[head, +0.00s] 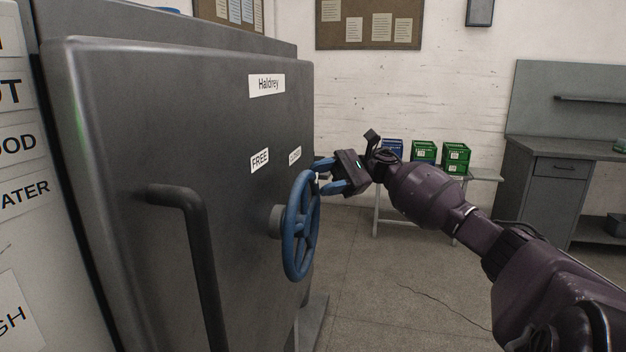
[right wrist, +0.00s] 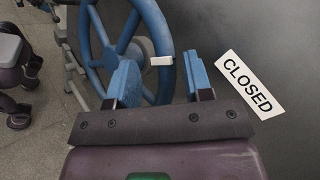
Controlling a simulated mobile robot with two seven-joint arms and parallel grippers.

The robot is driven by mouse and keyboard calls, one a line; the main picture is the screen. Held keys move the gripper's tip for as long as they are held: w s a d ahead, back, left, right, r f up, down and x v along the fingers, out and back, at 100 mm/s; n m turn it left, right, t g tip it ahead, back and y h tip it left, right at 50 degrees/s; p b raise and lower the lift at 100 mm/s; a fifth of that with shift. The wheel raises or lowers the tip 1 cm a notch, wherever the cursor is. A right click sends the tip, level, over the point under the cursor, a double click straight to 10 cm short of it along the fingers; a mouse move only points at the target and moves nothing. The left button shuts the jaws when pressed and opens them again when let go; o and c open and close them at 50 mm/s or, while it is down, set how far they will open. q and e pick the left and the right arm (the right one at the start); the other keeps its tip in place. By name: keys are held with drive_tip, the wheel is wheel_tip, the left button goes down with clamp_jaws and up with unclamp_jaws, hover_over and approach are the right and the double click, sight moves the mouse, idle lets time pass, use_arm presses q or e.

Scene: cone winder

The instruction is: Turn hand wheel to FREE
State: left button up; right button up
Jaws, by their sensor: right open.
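The blue hand wheel (head: 289,228) stands on a hub on the dark grey door (head: 150,120). A FREE label (head: 259,160) is above and left of the wheel, and a CLOSED label (head: 295,155) is to its right. My right gripper (head: 325,176) is at the upper right of the rim with its jaws open. In the right wrist view the wheel (right wrist: 110,50) shows behind the blue fingers (right wrist: 162,80), and its rim, with a white mark (right wrist: 161,61), passes between them. Contact cannot be told. The CLOSED label (right wrist: 250,84) is right of the fingers. My left gripper is not seen.
A black bar handle (head: 190,230) sticks out of the door left of the wheel. A table (head: 485,175) with blue and green crates (head: 456,157) stands at the back. A grey workbench (head: 560,160) is at the right. The floor between is open.

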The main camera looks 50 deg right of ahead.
sight(312, 187)
drive_tip(key=shift+x, duration=1.6)
drive_tip(key=shift+c, duration=0.4)
clamp_jaws()
